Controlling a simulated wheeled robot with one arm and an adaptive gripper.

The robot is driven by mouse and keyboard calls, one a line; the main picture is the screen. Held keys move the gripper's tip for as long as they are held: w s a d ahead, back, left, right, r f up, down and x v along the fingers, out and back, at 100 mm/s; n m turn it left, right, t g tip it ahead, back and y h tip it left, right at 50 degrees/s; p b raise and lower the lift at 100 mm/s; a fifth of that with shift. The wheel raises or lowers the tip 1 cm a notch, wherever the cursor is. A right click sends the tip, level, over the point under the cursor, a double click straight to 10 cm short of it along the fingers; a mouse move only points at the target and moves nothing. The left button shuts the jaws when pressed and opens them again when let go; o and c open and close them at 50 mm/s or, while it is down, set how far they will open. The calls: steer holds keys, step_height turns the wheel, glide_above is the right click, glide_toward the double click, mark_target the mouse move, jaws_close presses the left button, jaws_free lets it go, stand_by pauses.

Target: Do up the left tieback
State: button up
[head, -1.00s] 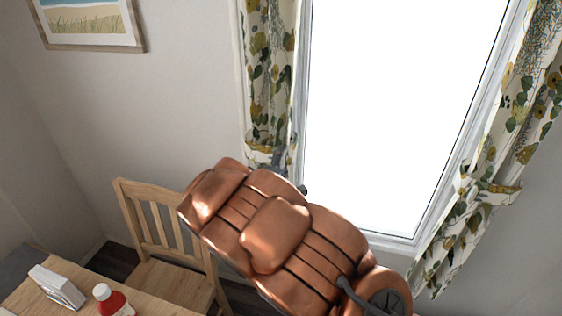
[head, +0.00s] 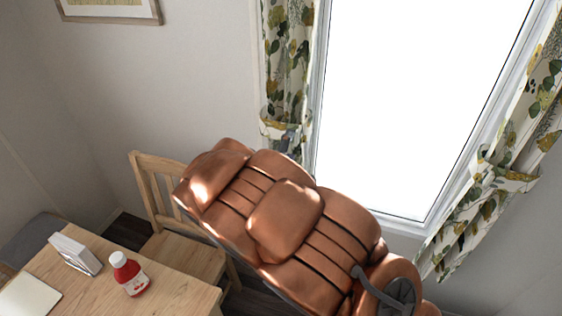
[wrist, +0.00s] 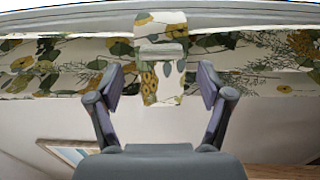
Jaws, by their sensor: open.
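The left curtain (head: 287,70), white with green and yellow leaves, hangs at the window's left side. Its left tieback (head: 280,132) shows as a patterned band low on it, just above my arm. In the wrist view the curtain runs across the picture, and the tieback (wrist: 162,82) shows as a patterned strap with a flap in the middle. My gripper (wrist: 162,84) is open, with one finger on each side of the strap and gaps to both. Whether the fingers are level with the strap in depth is unclear. In the head view my arm mostly hides the gripper.
The right curtain (head: 530,110) has its own tieback (head: 508,178) around it. A wooden chair (head: 185,255) stands left of my arm. A table (head: 180,290) holds a red bottle (head: 130,275) and a napkin holder (head: 76,254). A framed picture (head: 112,10) hangs on the wall.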

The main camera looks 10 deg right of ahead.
steer(key=v, duration=0.7)
steer(key=shift+s, duration=0.1)
stand_by(0.5)
step_height(320, 180, down, 5)
steer(key=a+m+g+y, duration=0.2)
steer(key=m+g+y, duration=0.2)
steer(key=g+y, duration=0.15)
steer(key=s+a+r+m+g+y+b, duration=0.1)
steer(key=s+m+g+y, duration=0.25)
steer(key=s, duration=0.55)
steer(key=s+d+r+m+g, duration=0.1)
steer(key=s+d+g, duration=0.2)
steer(key=s, duration=0.7)
steer(key=s+d+r+m+g, duration=0.2)
steer(key=s+d, duration=0.4)
steer(key=s, duration=0.4)
steer(key=s+d+r+m+g, duration=0.1)
steer(key=s+d+m+g, duration=0.1)
steer(key=s, duration=0.8)
steer(key=shift+d+g+h+b, duration=0.45)
steer(key=shift+d+g, duration=0.45)
steer(key=shift+d, duration=0.3)
steer(key=shift+r, duration=0.15)
steer(key=shift+c, duration=0.2)
